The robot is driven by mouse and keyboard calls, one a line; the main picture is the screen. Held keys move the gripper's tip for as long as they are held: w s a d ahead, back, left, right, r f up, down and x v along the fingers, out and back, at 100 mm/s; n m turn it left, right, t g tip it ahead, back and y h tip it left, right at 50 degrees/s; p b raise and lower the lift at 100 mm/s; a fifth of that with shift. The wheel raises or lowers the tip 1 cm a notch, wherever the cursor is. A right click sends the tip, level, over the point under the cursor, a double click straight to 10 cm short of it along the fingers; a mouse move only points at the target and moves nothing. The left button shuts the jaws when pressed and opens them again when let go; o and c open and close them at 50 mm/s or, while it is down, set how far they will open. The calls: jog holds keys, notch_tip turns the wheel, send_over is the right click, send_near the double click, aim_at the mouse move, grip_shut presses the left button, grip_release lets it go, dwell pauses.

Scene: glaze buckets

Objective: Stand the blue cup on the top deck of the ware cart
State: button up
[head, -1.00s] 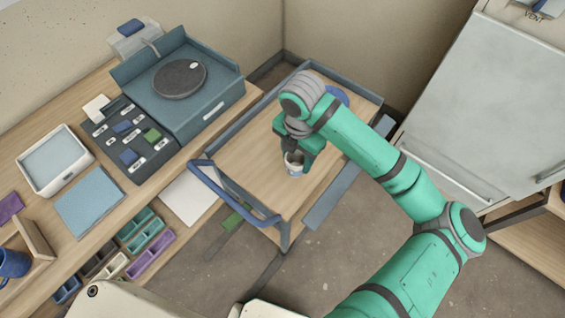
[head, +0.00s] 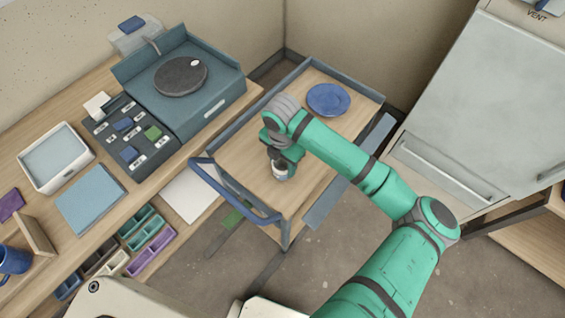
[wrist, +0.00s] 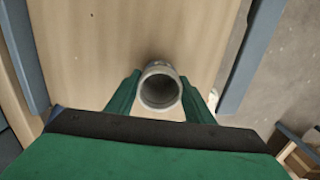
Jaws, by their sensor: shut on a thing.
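My gripper (head: 281,163) is shut on a small cup (head: 281,174) over the near part of the ware cart's top deck (head: 235,150). The cup is pale grey-white with a bluish band low on its side. In the wrist view the cup (wrist: 160,72) is upright, its round open mouth facing the camera, between the two green fingers of my gripper (wrist: 160,88). I cannot tell whether its base touches the deck. A plain blue mug (head: 14,261) stands at the far left on the bench.
A blue plate (head: 328,99) lies on the deck's far part. A blue-grey rail (head: 235,203) edges the cart's near end. The wooden deck around the cup is clear. A bench (head: 165,172) with a turntable (head: 180,78) is left; a grey cabinet (head: 465,100) is right.

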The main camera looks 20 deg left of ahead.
jog(key=shift+f, duration=0.1)
jog(key=o, duration=1.2)
jog(key=shift+o, duration=0.2)
notch_tip(320, 180, up, 12)
